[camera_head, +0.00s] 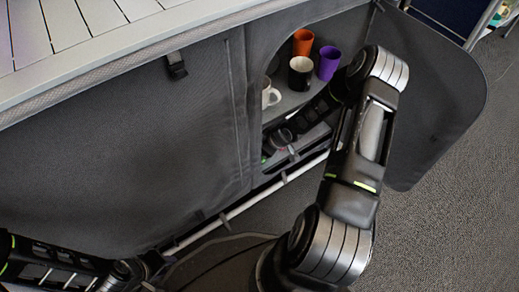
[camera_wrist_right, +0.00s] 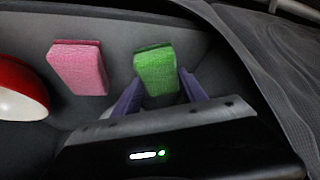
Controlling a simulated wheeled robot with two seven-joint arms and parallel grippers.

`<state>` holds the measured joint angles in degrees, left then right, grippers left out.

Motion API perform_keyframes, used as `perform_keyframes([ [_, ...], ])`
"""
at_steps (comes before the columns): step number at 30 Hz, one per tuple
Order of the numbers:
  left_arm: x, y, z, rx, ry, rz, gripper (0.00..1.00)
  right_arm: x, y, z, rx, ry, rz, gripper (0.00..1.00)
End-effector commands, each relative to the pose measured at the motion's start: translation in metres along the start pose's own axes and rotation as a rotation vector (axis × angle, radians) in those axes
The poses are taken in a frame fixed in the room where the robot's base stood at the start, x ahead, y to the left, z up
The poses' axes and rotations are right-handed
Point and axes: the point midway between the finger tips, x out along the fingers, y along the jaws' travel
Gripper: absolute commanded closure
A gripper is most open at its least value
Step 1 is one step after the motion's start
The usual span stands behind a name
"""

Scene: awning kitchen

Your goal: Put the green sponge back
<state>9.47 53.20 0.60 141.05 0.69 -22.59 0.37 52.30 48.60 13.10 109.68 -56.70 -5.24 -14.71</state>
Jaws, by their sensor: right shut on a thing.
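The green sponge (camera_wrist_right: 156,70) is a small block between the two purple fingers of my right gripper (camera_wrist_right: 158,92) in the right wrist view. The fingers are shut on its sides. In the head view, my right arm reaches through the opening of the grey fabric cabinet, and its lower compartment hides the sponge. My left gripper (camera_head: 150,268) is low at the left of the head view, outside the cabinet. Its fingertips are not clear, and I cannot tell if it is open.
A pink sponge (camera_wrist_right: 78,68) and a red and white bowl (camera_wrist_right: 18,90) are left of the green sponge. An orange cup (camera_head: 303,42), a black cup (camera_head: 300,74), a purple cup (camera_head: 328,63) and a white mug (camera_head: 269,95) stand on the upper shelf. The fabric door (camera_head: 432,100) hangs open.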

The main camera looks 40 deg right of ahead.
Motion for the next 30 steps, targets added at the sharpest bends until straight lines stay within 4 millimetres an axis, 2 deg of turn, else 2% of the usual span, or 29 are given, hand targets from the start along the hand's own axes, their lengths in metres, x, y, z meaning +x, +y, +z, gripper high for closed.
perform_keyframes([
  [2, 0.002, -0.001, 0.0, 0.0, 0.0, 0.0, 0.67, 0.003, 0.0, 0.002, 0.0, 0.0, 0.0, 0.83],
  [3, 0.001, -0.001, 0.0, 0.0, 0.0, 0.0, 0.67, 0.002, 0.0, 0.001, 0.0, 0.0, 0.0, 0.49],
  [10, 0.001, 0.0, 0.0, 0.0, 0.0, 0.0, 0.67, 0.002, 0.0, 0.001, 0.0, 0.0, 0.0, 0.3],
  [20, -0.001, 0.001, 0.0, 0.0, 0.0, 0.0, 0.67, -0.002, 0.0, -0.001, 0.0, 0.0, 0.0, 0.29],
  [23, -0.007, 0.003, 0.001, 0.001, -0.001, -0.001, 0.67, -0.012, 0.001, -0.002, 0.001, 0.0, 0.001, 0.29],
  [30, -0.03, 0.011, 0.003, 0.003, -0.007, -0.003, 0.67, -0.052, 0.001, -0.003, 0.002, 0.0, 0.002, 0.29],
])
